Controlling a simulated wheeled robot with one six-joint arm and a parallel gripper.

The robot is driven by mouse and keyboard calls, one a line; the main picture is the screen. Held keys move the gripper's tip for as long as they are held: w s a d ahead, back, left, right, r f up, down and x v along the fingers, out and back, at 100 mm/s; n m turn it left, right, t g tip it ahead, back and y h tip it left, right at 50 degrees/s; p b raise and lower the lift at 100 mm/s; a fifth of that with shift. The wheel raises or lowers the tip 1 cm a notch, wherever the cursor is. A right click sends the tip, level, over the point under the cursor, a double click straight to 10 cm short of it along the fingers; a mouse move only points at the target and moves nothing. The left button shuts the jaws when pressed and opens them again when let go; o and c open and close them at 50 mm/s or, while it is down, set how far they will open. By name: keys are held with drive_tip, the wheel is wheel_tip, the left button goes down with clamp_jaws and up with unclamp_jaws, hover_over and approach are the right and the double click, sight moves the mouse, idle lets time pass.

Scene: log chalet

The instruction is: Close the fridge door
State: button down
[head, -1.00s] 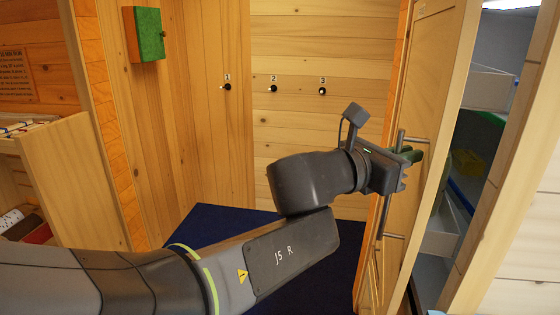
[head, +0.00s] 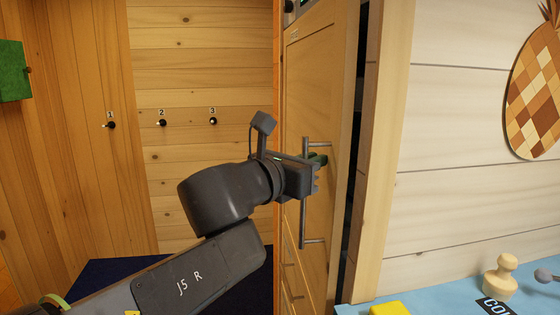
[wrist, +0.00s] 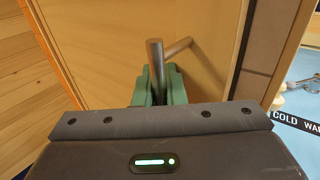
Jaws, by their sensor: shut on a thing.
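The fridge door (head: 316,92) is a tall wooden panel right of centre in the head view. A narrow dark gap shows between its edge and the light wooden frame (head: 384,150), so it stands slightly open. It also fills the middle of the wrist view (wrist: 100,50). A vertical metal bar handle (head: 303,222) is on the door; its top end shows in the wrist view (wrist: 155,52). My gripper (head: 318,160) is at the upper part of the handle. Its green fingers (wrist: 158,86) are shut around the bar. The fridge inside is hidden.
A blue counter (head: 440,290) at the lower right holds a wooden knob-like piece (head: 500,277) and a yellow block (head: 390,309). Several numbered black hooks (head: 162,123) are on the back wall. Dark blue floor (head: 110,270) shows at the lower left.

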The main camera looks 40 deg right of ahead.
drive_tip(key=shift+s+d+r+m+g, duration=0.3)
drive_tip(key=shift+s+d+r, duration=0.15)
drive_tip(key=shift+s, duration=0.15)
drive_tip(key=c, duration=1.5)
unclamp_jaws()
drive_tip(key=shift+w+d+f, duration=0.1)
drive_tip(key=shift+d+f, duration=0.05)
drive_tip(key=shift+d, duration=0.1)
drive_tip(key=shift+s+d, duration=0.2)
drive_tip(key=a+p, duration=0.5)
drive_tip(key=a, duration=0.9)
drive_tip(key=shift+w+a+f, duration=0.15)
drive_tip(key=shift+f, duration=0.1)
